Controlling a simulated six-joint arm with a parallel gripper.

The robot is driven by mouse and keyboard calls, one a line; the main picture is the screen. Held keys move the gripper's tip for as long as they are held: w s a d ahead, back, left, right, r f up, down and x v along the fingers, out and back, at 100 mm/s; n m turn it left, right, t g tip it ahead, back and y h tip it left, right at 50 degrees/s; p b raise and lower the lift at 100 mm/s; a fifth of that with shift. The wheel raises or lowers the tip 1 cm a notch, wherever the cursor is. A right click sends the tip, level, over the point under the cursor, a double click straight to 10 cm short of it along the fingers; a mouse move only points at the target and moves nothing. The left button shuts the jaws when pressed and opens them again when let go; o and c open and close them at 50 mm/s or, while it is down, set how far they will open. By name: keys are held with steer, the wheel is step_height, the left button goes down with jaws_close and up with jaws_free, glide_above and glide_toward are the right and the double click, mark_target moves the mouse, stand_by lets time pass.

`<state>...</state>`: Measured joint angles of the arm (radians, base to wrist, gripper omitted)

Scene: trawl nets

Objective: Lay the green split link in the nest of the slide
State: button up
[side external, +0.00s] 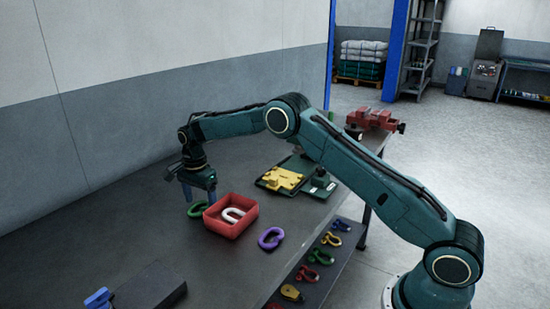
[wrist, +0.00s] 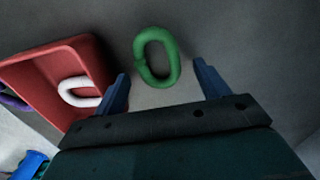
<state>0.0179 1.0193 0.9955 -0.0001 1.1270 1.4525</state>
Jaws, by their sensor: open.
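The green split link (side external: 194,213) lies flat on the dark bench, just left of the red tray. It shows whole as an oval ring in the wrist view (wrist: 140,62). My gripper (side external: 199,199) is open and empty, low over the bench at the green link. In the wrist view its two blue fingers stand apart, with the link between and a little beyond the tips (wrist: 161,71). A yellow notched block (side external: 281,179) sits on a dark green plate at the back of the bench. I cannot tell whether it is the slide, and no nest is clearly visible.
The red tray (side external: 209,222) holds a white link (side external: 232,214) close beside my gripper. A purple link (side external: 271,238) lies right of it. A dark block (side external: 150,289) and blue piece (side external: 98,298) are at front left. A red vise (side external: 370,119) stands at the far end.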

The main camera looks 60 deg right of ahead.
steer(key=shift+f, duration=0.35)
steer(key=shift+r, duration=0.1)
steer(key=c, duration=1.3)
steer(key=shift+r, duration=0.15)
step_height(320, 180, up, 20)
steer(key=shift+f, duration=0.15)
stand_by(0.4)
